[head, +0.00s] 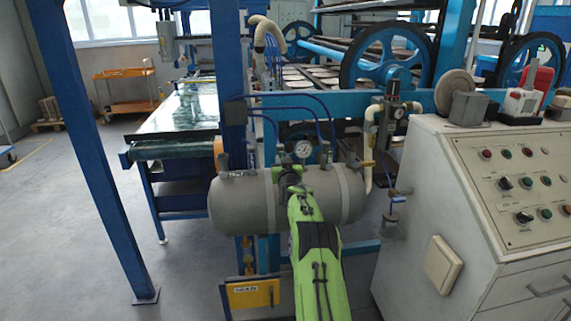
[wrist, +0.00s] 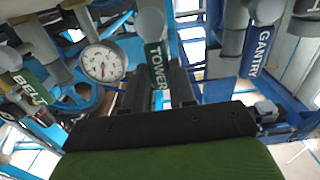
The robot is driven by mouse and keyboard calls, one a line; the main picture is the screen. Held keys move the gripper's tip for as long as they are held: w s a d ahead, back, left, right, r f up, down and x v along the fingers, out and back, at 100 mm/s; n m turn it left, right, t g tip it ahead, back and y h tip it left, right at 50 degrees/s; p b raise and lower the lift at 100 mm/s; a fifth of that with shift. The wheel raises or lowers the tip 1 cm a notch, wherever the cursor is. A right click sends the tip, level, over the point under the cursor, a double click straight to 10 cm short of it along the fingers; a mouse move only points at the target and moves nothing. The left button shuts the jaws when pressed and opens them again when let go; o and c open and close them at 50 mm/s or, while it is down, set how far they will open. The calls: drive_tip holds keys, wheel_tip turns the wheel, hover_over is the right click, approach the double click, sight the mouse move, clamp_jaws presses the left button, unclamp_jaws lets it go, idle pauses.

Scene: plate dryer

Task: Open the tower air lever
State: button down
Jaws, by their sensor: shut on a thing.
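The tower air lever (wrist: 157,62) has a green handle marked TOWER, hanging below a grey round valve end in the wrist view. My gripper (wrist: 160,80) has one dark finger on each side of the handle's lower part and is shut on it. The fingers partly hide the handle's lower end. In the head view my green arm reaches to the grey air tank (head: 235,203), with my gripper (head: 290,176) at the tank's upper front. The lever itself is too small to make out there.
A green BELT lever (wrist: 30,88) is at the left and a blue GANTRY lever (wrist: 261,48) at the right. A pressure gauge (wrist: 103,62) sits close left of the tower lever. A control cabinet (head: 440,200) stands at the right; open floor (head: 60,220) lies left.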

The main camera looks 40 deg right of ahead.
drive_tip(key=shift+f, duration=0.1)
drive_tip(key=c, duration=0.9)
unclamp_jaws()
drive_tip(key=v, duration=1.5)
drive_tip(key=shift+s+a, duration=0.2)
drive_tip(key=shift+s, duration=0.15)
